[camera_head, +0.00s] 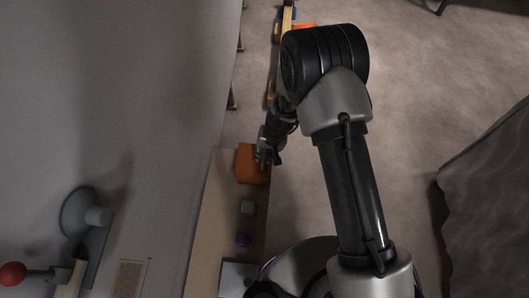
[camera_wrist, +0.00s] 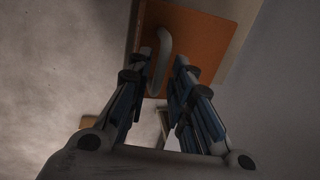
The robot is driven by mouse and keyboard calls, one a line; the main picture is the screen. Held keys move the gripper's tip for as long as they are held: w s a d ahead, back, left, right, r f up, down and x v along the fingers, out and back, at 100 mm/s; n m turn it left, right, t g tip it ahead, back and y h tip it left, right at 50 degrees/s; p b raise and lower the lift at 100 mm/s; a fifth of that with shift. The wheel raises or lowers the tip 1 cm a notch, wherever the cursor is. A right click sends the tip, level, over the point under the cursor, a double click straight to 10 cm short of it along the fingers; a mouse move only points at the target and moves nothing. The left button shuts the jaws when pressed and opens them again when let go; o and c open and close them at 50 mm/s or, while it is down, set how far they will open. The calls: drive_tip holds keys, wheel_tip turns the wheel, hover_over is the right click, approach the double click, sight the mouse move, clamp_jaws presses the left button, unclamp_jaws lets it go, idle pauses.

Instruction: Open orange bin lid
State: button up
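The orange bin (camera_head: 250,164) sits at the far end of a narrow wooden bench along the wall. In the wrist view its orange face (camera_wrist: 200,42) fills the upper middle, with a pale curved handle (camera_wrist: 162,52) on it. My gripper (camera_head: 264,158) is at the bin's right side in the head view. In the wrist view my gripper (camera_wrist: 163,78) has its two fingers apart, one on each side of the handle's lower part. Whether a finger touches the handle I cannot tell. No gap between lid and bin is visible.
A red-knobbed lever (camera_head: 12,274) is on the wall at lower left. A dark draped object (camera_head: 490,205) stands at right. Floor between is clear.

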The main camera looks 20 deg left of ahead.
clamp_jaws()
idle(0.4)
